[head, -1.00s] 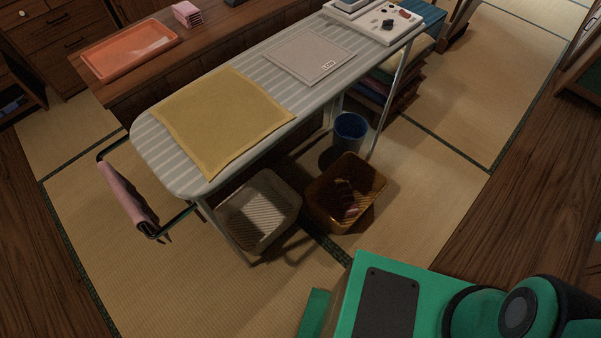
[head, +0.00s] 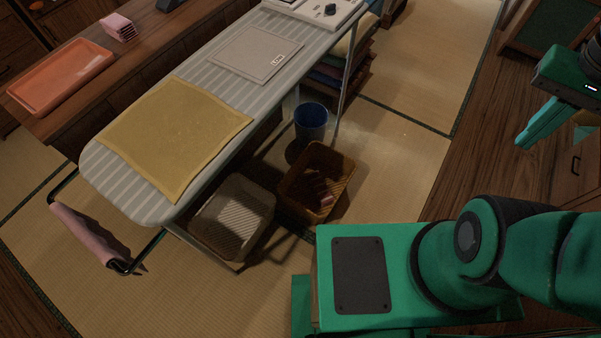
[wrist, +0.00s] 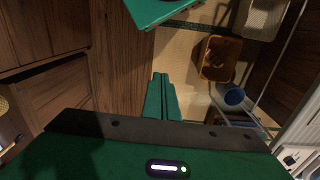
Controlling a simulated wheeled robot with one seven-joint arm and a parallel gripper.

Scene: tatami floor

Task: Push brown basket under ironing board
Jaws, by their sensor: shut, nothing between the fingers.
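The brown basket (head: 308,203) stands on the tatami at the near side of the ironing board (head: 215,90), with a small pinkish item inside. It also shows in the wrist view (wrist: 222,60). The board is long, striped grey and white, with a yellow cloth (head: 178,132) and a grey mat (head: 256,54) on top. My gripper (head: 530,135) is at the right of the head view, above the wooden floor, well apart from the basket. Its green fingers lie together and are empty; they also show in the wrist view (wrist: 161,98).
A pale basket (head: 233,218) stands left of the brown one, partly under the board. A blue bin (head: 311,122) stands behind the brown basket. Open tatami (head: 400,165) lies right of the brown basket.

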